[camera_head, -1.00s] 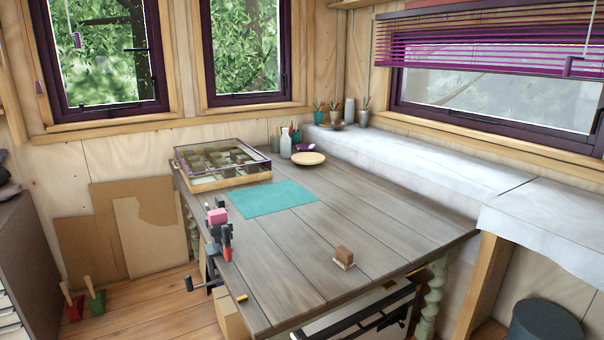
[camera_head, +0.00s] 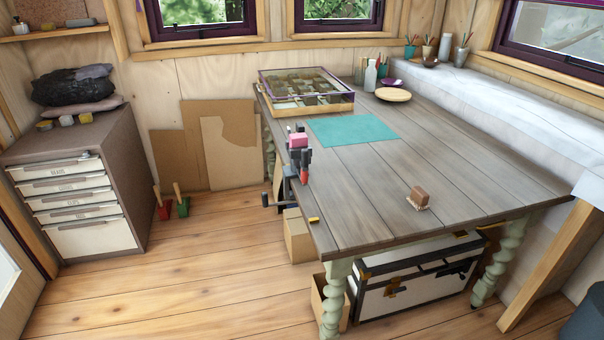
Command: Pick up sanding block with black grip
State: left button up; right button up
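I cannot make out a sanding block with a black grip for certain. A small brown block (camera_head: 419,196) with a pale, ragged underside sits on the wooden table (camera_head: 350,210) near its front right; no black grip shows on it. A pink block (camera_head: 298,141) with dark parts around it is at the table's left edge, by a clamp (camera_head: 304,172) with red and black parts. A small flat brown-grey item (camera_head: 80,22) lies on the wall shelf at the upper left, too small to identify. Neither gripper is in view.
A teal mat (camera_head: 352,130), a glass-topped case (camera_head: 306,92) and a round wooden plate (camera_head: 393,95) are on the table. A white chest (camera_head: 410,292) and cardboard box (camera_head: 298,238) stand below. A drawer cabinet (camera_head: 95,190) is at left. Open floor (camera_head: 200,265) lies between.

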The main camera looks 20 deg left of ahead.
aim_at(299, 127)
jog(key=u, duration=1.4)
jog(key=i, duration=4.6)
jog(key=z, duration=4.35)
